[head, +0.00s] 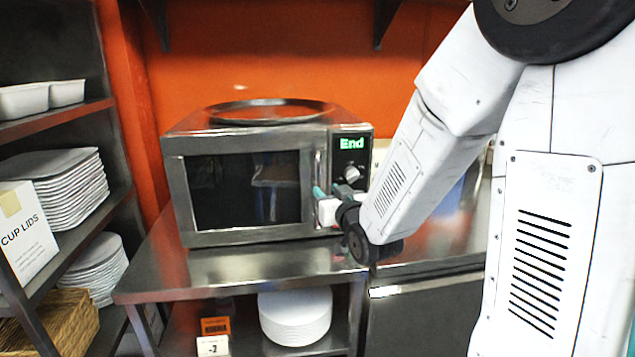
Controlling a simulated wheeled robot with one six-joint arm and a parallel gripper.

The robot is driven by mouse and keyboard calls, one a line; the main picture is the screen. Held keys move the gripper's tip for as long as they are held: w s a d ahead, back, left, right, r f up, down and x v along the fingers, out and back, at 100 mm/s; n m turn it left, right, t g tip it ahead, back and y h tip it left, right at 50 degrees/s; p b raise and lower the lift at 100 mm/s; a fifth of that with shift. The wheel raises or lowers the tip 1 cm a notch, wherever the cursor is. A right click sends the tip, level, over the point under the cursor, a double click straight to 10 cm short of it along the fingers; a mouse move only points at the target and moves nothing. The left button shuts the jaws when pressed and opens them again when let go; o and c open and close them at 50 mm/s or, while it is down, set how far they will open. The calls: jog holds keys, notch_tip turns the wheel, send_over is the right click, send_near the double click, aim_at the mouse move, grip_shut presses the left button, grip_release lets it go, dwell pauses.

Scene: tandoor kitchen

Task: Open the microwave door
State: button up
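The microwave (245,238) is a steel box with a dark door window, standing on a steel table. Its door (250,190) looks shut, and a green "End" shows on the control panel (352,143) at right. The vertical handle (319,168) runs along the door's right edge. My gripper (322,192) is at the lower part of the handle, with teal fingertips. The fingers overlap the handle in this view; I cannot tell whether they are closed on it. My arm comes in from the right and hides the area right of the microwave.
A round tray (268,111) lies on top of the microwave. The steel table (160,265) has some bare room in front. A shelf rack with plates (62,185) and a cup lids box (25,232) stands at left. White plates (296,316) sit below the table.

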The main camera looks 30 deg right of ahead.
aim_at(319, 182)
jog(key=w, duration=0.7)
jog(key=shift+w+d, duration=0.25)
jog(key=shift+d, duration=0.05)
grip_shut()
